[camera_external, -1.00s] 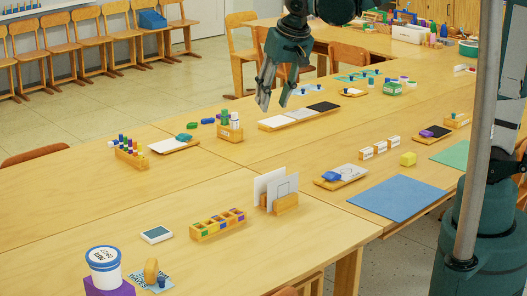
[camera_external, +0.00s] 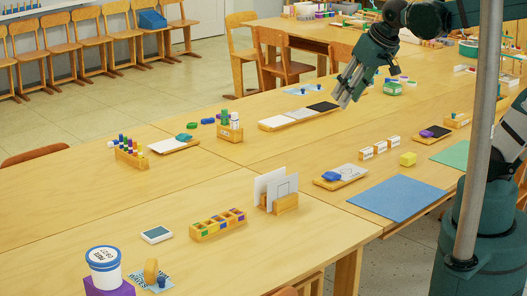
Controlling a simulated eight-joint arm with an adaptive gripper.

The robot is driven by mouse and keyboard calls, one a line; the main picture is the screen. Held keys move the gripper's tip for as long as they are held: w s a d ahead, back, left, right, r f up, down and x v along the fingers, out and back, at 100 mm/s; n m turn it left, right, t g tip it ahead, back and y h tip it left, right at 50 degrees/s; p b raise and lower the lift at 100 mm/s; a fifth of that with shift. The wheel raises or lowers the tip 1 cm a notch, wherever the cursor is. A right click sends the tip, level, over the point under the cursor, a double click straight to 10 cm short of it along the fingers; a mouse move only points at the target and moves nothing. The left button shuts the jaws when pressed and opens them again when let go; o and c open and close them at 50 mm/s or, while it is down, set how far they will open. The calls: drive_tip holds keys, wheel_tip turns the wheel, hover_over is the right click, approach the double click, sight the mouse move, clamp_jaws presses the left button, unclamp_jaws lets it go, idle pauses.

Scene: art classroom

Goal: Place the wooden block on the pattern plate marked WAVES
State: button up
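A light blue plate with lettering that looks like WAVES (camera_external: 138,282) lies on the near left table beside a purple block. A rounded wooden piece (camera_external: 151,270) stands upright on or against it, with a small blue knob (camera_external: 161,281) beside it. I cannot tell whether that piece is the wooden block. My gripper (camera_external: 345,99) is above the far part of the table, tilted down to the left, near the black tile. Its fingers overlap from this side, and I see nothing held between them.
A tray with white, grey and black tiles (camera_external: 272,124) lies below and left of my gripper. A blue mat (camera_external: 398,198), a wooden card holder (camera_external: 285,204) and a compartment box (camera_external: 218,228) stand nearer. The front left table has wide clear areas.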

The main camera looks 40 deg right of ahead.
drive_tip(key=s+d+f+n+t, duration=0.1)
drive_tip(key=s+d+f, duration=0.1)
drive_tip(key=s+d, duration=0.3)
drive_tip(key=shift+f, duration=0.15)
drive_tip(key=shift+s, duration=0.1)
idle(1.2)
